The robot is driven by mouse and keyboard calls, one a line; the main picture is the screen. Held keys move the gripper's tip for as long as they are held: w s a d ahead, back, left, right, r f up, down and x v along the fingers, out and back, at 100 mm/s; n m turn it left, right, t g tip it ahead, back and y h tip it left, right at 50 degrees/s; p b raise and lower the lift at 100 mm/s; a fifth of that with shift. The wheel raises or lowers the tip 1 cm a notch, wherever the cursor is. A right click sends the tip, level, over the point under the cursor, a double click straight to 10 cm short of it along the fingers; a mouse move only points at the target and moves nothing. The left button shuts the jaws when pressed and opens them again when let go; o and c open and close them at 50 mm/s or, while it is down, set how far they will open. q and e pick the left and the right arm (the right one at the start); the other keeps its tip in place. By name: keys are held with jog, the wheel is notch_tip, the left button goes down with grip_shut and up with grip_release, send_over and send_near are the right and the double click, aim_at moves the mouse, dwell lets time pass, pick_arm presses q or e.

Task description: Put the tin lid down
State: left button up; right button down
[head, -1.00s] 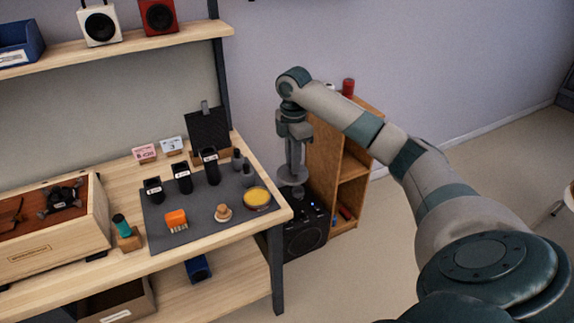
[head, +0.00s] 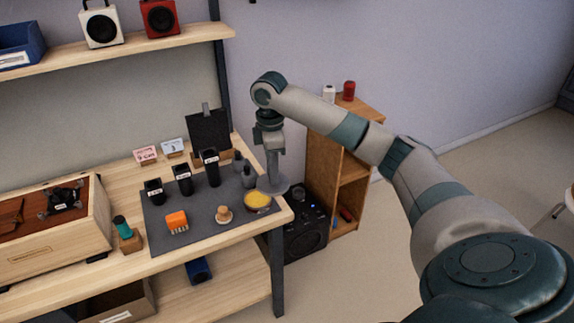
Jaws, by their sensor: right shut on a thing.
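My right gripper (head: 273,175) points down at the right end of the workbench, just behind and right of an open round tin (head: 257,201) with yellow contents. It is shut on the tin lid (head: 271,188), a flat grey disc that shows partly under the fingers. The lid looks level and overlaps the view of the bench's right edge. I cannot tell whether it touches the bench or hangs just above it. The tin stands on the dark grey mat (head: 190,232). My left gripper is not in view.
On the mat are an orange brush (head: 177,221), a wooden knob-like piece (head: 224,214), black labelled holders (head: 183,180) and grey bottles (head: 248,177). A black speaker (head: 304,228) and a wooden shelf unit (head: 326,160) stand right of the bench.

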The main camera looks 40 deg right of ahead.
jog(key=s+a+m, duration=0.6)
jog(key=s+a, duration=0.1)
jog(key=a, duration=0.4)
jog(key=s+a+r+m, duration=0.1)
jog(key=s+a+m, duration=0.5)
jog(key=a, duration=0.5)
jog(key=shift+s+a+r, duration=0.2)
jog(key=shift+s+r, duration=0.05)
jog(key=shift+s, duration=0.75)
jog(key=shift+w, duration=0.15)
